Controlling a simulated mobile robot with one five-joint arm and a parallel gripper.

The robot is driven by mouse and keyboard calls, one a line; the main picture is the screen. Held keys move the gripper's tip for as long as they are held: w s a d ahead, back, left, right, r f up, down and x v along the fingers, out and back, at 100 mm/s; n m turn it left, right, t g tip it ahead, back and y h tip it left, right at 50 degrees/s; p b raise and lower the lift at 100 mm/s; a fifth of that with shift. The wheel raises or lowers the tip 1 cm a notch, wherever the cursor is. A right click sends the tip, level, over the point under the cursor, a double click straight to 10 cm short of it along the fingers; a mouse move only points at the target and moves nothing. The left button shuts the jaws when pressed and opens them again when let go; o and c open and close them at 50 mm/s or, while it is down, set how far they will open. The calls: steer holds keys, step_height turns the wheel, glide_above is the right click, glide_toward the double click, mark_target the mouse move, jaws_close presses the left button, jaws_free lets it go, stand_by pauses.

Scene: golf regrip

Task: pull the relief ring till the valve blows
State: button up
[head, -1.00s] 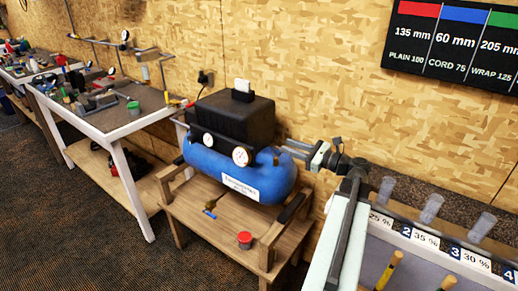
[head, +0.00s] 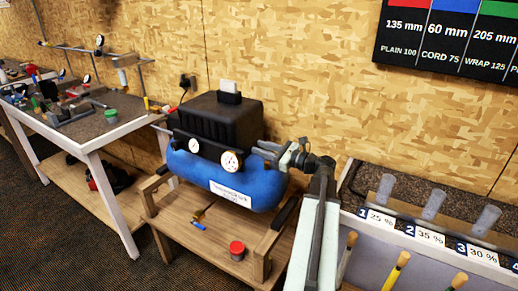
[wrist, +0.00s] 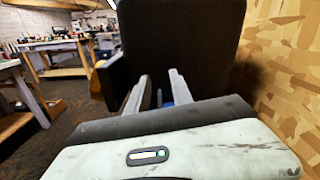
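The compressor has a blue tank (head: 215,180) with a black housing (head: 218,125) on top, and sits on a low wooden stand. Two white gauges are on its front, one larger (head: 231,161). My gripper (head: 262,150) is at the tank's upper right end, close to the housing. In the wrist view my gripper's two fingers (wrist: 156,92) stand apart, with a strip of blue tank between them and the dark housing (wrist: 180,45) ahead. I cannot make out the relief ring or its valve; the gripper covers that end of the tank. Contact cannot be told.
A workbench (head: 95,125) with tools is at left. A counter with numbered clear cups (head: 433,203) is at right. The wall is close behind.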

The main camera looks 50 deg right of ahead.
steer(key=shift+w+a, duration=0.1)
steer(key=shift+w, duration=0.25)
steer(key=shift+c, duration=0.4)
jaws_close()
stand_by(0.8)
